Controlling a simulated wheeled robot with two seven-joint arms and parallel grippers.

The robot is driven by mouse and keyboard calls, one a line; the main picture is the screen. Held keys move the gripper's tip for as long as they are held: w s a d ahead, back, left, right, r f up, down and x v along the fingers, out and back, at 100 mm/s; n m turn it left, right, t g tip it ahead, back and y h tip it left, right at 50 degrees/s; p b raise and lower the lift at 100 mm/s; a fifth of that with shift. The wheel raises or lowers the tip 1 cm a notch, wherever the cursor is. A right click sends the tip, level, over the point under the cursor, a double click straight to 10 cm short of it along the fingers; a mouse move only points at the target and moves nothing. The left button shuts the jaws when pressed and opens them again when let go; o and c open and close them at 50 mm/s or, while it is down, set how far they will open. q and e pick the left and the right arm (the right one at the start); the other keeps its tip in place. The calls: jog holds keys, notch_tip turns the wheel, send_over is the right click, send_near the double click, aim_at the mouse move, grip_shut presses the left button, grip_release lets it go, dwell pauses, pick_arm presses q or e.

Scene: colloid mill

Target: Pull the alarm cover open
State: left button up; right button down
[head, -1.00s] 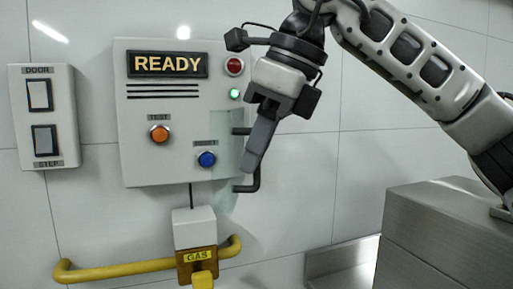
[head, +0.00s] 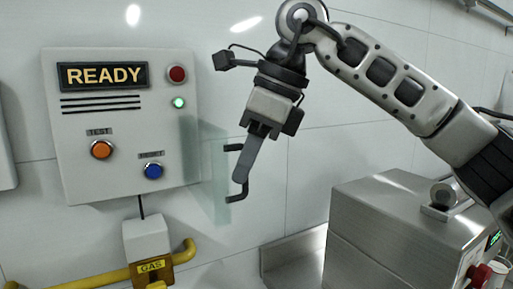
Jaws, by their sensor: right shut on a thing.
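The alarm panel (head: 85,165) is a light grey wall box at the left, with a READY sign, red, orange and blue buttons and a lit green lamp. Its clear, faintly green cover (head: 212,180) stands out at the panel's right side, swung away from the front. The cover's black bar handle (head: 236,197) is at its outer edge. My right gripper (head: 242,176) points down and is shut on the handle, hiding its middle part. My left gripper is out of view.
A yellow gas pipe (head: 92,279) with a GAS valve block (head: 153,271) runs below the panel. A steel machine (head: 385,215) with a red knob (head: 478,276) stands at the right, below my right arm. The wall between panel and machine is bare.

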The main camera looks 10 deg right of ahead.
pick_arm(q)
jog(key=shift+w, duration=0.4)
pick_arm(e)
jog(key=shift+w+d+r, duration=0.15)
jog(key=shift+w+d, duration=0.35)
jog(key=shift+d, duration=0.1)
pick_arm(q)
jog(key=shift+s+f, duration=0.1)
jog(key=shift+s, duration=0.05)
pick_arm(e)
jog(key=c, duration=1.6)
grip_release()
jog(key=shift+o, duration=0.4)
jog(key=shift+w+a, duration=0.1)
jog(key=shift+a, duration=0.05)
